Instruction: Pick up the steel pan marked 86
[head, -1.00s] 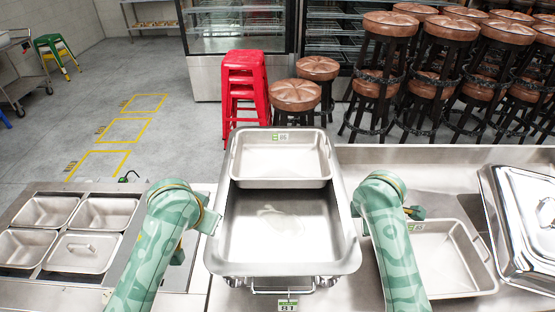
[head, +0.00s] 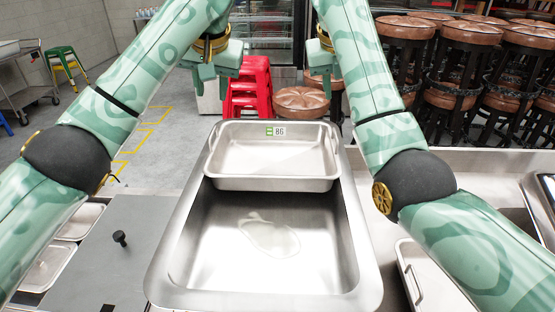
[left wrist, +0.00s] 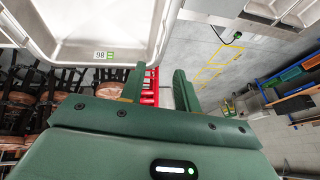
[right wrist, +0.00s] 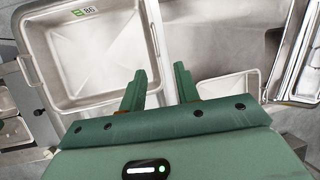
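The steel pan marked 86 (head: 270,160) is a shallow rectangular tray with a green-and-white label on its far rim. It sits across the far half of a deep steel basin (head: 170,262). My left gripper (head: 215,76) is open and empty, beyond the pan's far left corner in the head view. The left wrist view shows the pan (left wrist: 97,22) beside its fingers (left wrist: 158,88). My right gripper (head: 322,62) is open and empty, beyond the far right corner. The right wrist view shows the pan (right wrist: 100,60) left of its fingers (right wrist: 160,86). Neither gripper visibly touches the pan.
The basin's near half is open, with a pale patch on its floor. Another steel pan (head: 412,285) lies on the counter at right, near a lidded steel dish (right wrist: 296,60). Red stools (head: 247,95) and brown-topped stools (head: 404,28) stand behind the counter.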

